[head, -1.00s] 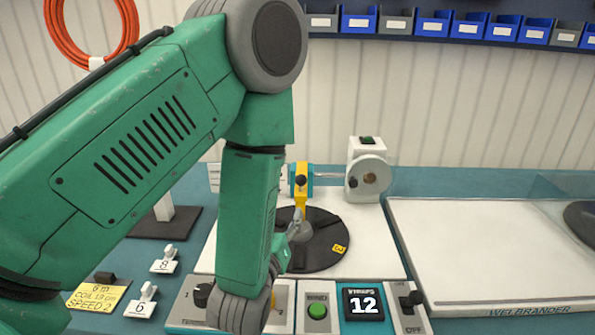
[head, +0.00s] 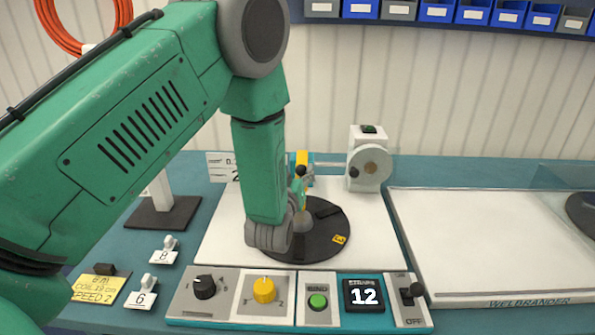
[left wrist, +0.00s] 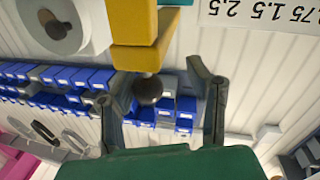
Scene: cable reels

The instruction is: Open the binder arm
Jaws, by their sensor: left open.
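The binder arm is a yellow bar (head: 303,157) with a black ball knob (head: 301,171), behind the round black plate (head: 325,230) in the head view. In the left wrist view, the yellow bar (left wrist: 140,45) comes down from the top and the dark knob (left wrist: 148,90) hangs at its end. My left gripper (left wrist: 158,82) is open, its two dark fingers on either side of the knob. I cannot tell whether either finger touches it. In the head view my own arm hides most of this gripper. My right gripper is not in view.
A control panel at the front has a black dial (head: 204,287), a yellow dial (head: 264,289), a green button (head: 317,301) and a display (head: 363,294) reading 12. A white wheel unit (head: 368,165) stands behind right. A white board (head: 480,240) lies at right.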

